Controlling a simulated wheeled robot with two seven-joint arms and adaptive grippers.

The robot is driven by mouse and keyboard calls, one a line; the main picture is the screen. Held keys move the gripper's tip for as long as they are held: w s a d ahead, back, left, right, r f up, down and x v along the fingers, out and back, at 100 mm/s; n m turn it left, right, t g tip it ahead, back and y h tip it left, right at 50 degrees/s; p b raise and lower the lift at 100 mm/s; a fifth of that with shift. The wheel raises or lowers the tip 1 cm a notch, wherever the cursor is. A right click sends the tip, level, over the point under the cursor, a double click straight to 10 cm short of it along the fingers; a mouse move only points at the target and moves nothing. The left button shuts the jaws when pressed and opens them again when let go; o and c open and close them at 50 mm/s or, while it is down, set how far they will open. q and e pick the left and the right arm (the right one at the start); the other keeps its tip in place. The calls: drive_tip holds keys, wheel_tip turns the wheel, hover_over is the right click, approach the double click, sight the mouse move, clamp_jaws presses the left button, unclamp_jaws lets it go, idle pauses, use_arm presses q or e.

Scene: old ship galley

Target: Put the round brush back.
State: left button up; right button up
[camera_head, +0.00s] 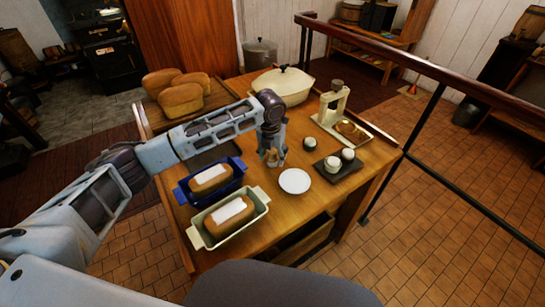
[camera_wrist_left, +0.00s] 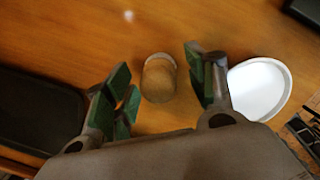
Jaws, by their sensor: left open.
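In the left wrist view a small round brown thing with a paler rim, which looks like the round brush (camera_wrist_left: 158,80), stands on the wooden table. It lies between the green-padded fingers of my open left gripper (camera_wrist_left: 160,64), with a gap on each side. In the head view my left gripper (camera_head: 272,157) points down over the middle of the table, left of the white plate (camera_head: 294,181), and largely hides the brush. The plate also shows right of the fingers in the wrist view (camera_wrist_left: 260,90). My right gripper is not in view.
A blue pan (camera_head: 183,193) and a cream pan (camera_head: 198,240) with loaves stand at front left. A black tray (camera_head: 335,175) with two cups and a cream press (camera_head: 334,103) stand right. Several loaves (camera_head: 180,98) and a lidded dish (camera_head: 284,82) stand behind.

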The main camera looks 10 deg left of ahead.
sight(273, 152)
use_arm(q)
drive_tip(key=r, duration=0.4)
drive_tip(key=shift+s+r, duration=0.25)
drive_tip(key=shift+r, duration=0.15)
drive_tip(key=r, duration=0.4)
drive_tip(key=shift+s+r, duration=0.25)
drive_tip(key=shift+r, duration=0.05)
drive_tip(key=shift+s+r, duration=0.1)
drive_tip(key=shift+r, duration=0.7)
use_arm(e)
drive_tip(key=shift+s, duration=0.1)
